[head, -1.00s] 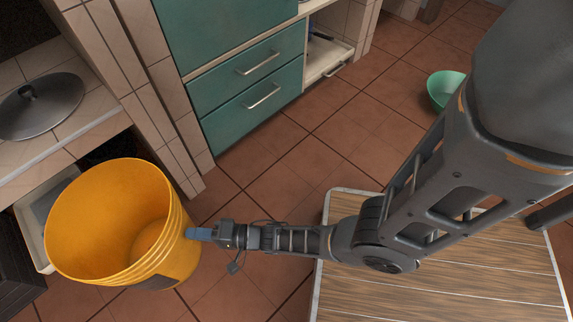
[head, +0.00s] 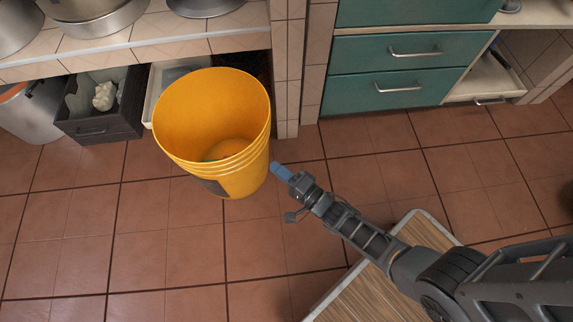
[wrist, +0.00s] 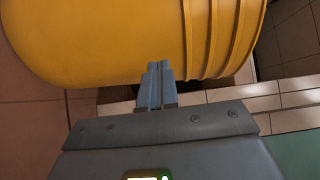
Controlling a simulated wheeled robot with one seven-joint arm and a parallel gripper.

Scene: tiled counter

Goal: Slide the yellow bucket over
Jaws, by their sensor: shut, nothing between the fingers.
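The yellow bucket (head: 244,176) stands upright on the floor in front of the tiled counter in the head view. Something orange and a bit of green show inside it at the bottom. My gripper (head: 276,169) is shut and empty, its bluish fingertips at the bucket's right side, just below the ribbed rim. In the wrist view the bucket (wrist: 110,40) fills the top, and the shut fingertips (wrist: 159,66) point at its wall. I cannot tell whether they touch it.
A dark drawer (head: 98,130) and a white tray (head: 152,100) stand left of and behind the bucket. Teal drawers (head: 385,95) are at the right. A wooden tabletop (head: 375,300) lies under my arm. The floor (head: 120,240) in front and left is clear.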

